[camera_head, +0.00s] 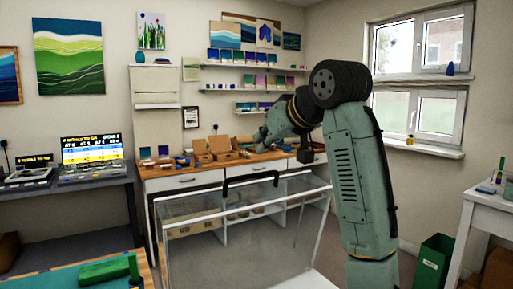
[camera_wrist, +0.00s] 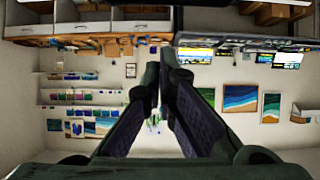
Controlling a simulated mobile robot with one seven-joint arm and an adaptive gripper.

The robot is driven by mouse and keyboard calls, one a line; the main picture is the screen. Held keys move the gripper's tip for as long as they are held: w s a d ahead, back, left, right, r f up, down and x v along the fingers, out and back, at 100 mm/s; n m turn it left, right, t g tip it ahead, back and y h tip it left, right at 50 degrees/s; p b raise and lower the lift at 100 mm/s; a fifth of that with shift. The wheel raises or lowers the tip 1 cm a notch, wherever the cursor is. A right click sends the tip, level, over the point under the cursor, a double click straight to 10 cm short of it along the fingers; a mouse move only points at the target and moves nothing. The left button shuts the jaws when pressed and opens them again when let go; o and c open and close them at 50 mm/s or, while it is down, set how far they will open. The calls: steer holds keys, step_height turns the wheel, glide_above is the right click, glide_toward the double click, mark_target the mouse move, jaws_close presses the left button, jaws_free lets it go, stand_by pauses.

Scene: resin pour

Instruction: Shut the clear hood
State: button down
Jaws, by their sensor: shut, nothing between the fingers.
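The clear hood (camera_head: 235,248) stands low in the middle of the head view, with pale frame edges and see-through panels. A black handle (camera_head: 250,178) sits along its upper edge. The hood looks raised and tilted, but I cannot tell its exact angle. My arm reaches up on the right and bends over towards the back bench, its end above the hood's upper edge in the picture. In the wrist view my gripper (camera_wrist: 162,75) is shut and empty, its dark fingers together. The wrist view is upside down and shows no clear part of the hood.
The back bench (camera_head: 160,184) holds boxes and small items. A dark desk (camera_head: 100,183) with screens stands left. A green mat (camera_head: 65,279) lies at the lower left. A white table (camera_head: 490,196) and a green bin (camera_head: 434,262) stand right.

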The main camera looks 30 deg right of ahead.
steer(key=p, duration=0.3)
glide_above(255, 190)
steer(key=w, duration=0.3)
step_height(255, 190, down, 4)
steer(key=shift+w+f, duration=0.1)
steer(key=s, duration=0.1)
steer(key=s+f, duration=0.1)
steer(key=s, duration=0.1)
steer(key=shift+s+p, duration=0.2)
steer(key=shift+p, duration=0.1)
steer(key=shift+s+a+f, duration=0.1)
steer(key=shift+s+f, duration=0.1)
steer(key=shift+f, duration=0.1)
